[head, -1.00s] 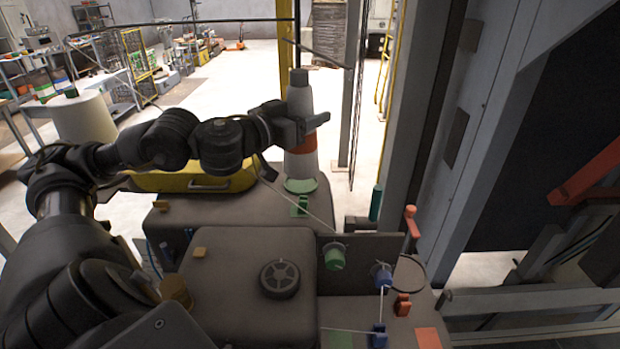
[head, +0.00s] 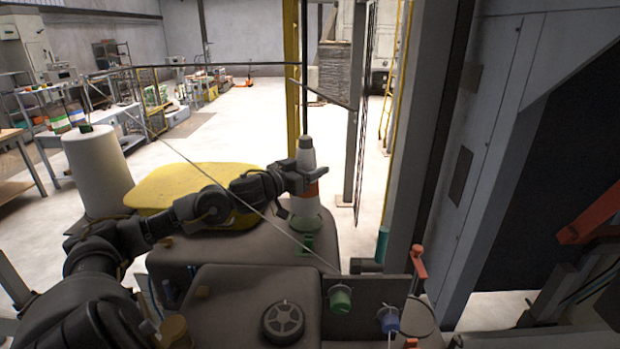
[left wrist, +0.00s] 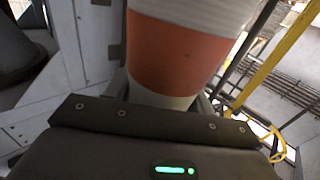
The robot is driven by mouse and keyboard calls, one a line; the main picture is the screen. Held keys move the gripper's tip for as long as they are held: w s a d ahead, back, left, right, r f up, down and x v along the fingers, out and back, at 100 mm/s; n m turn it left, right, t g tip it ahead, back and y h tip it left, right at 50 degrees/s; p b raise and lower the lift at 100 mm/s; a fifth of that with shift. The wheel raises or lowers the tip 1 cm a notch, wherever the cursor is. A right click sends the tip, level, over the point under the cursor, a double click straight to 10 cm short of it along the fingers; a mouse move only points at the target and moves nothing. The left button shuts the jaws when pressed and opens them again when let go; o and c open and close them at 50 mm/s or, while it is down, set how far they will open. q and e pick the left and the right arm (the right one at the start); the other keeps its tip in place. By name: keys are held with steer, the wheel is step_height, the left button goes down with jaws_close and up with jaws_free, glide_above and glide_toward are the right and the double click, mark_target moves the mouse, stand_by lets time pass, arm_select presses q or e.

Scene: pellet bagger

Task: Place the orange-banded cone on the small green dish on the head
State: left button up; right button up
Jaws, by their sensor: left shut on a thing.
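The orange-banded cone (head: 306,207) is white with a dark top and stands upright at the far right corner of the dark machine head. Its base is over the small green dish (head: 291,222) and appears to sit on it; I cannot tell whether it fully touches. My right gripper is not in view.
A large white thread cone (head: 97,172) stands at the left. A yellow cover (head: 185,183) lies behind the head. A grey post (head: 420,130) rises at the right.

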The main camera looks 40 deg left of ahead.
arm_select(q)
steer(key=f+p, duration=0.2)
steer(key=f, duration=0.1)
steer(key=shift+w+a, duration=0.15)
steer(key=shift+a, duration=0.05)
steer(key=shift+f, duration=0.2)
steer(key=shift+f, duration=0.2)
steer(key=o, duration=1.2)
steer(key=shift+r, duration=0.1)
